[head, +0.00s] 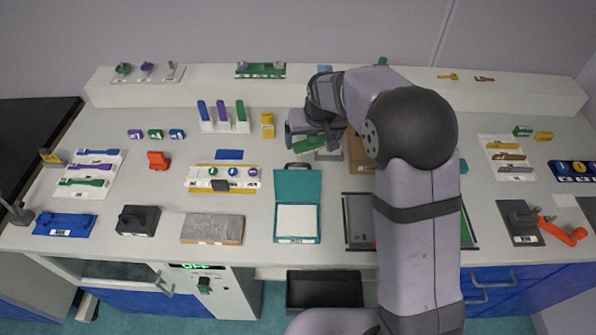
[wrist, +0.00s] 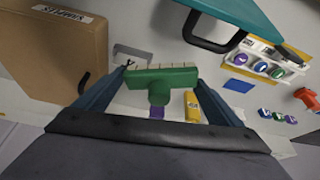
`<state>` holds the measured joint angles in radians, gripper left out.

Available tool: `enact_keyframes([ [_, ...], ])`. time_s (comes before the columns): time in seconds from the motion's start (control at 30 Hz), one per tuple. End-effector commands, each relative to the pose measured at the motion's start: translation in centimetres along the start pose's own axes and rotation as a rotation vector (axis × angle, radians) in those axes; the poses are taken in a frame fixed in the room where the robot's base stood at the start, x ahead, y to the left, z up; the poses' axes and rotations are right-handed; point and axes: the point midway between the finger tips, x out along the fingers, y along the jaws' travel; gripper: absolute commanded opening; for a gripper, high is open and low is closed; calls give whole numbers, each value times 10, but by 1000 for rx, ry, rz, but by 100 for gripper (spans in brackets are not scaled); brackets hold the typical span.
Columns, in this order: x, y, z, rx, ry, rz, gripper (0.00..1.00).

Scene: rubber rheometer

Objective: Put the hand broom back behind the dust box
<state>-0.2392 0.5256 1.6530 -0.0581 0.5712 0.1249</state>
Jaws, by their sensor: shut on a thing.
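My gripper (head: 312,135) is over the back middle of the bench, shut on the green hand broom (wrist: 160,78). In the wrist view the broom's wide head lies crosswise between the dark fingers, its pale bristle edge facing away from me. The broom shows in the head view as a small green shape (head: 310,145) under the gripper, partly hidden by it. I cannot tell for sure which thing is the dust box. An open black bin (head: 325,291) stands below the front edge, and a brown labelled box (wrist: 60,45) is beside the broom in the wrist view.
A yellow container (head: 267,125) and a rack of coloured bars (head: 222,118) stand left of the gripper. An open teal case (head: 297,186) lies in front. A grey bracket-like part (wrist: 132,55) is close to the broom. My arm hides much of the bench's right middle.

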Motion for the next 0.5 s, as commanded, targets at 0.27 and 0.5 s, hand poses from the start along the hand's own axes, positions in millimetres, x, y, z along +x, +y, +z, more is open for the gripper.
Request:
enact_keyframes([
  [0.27, 5, -36, -13, 18, 0, 7, 68],
  [0.5, 11, -37, -10, 19, -3, 9, 68],
])
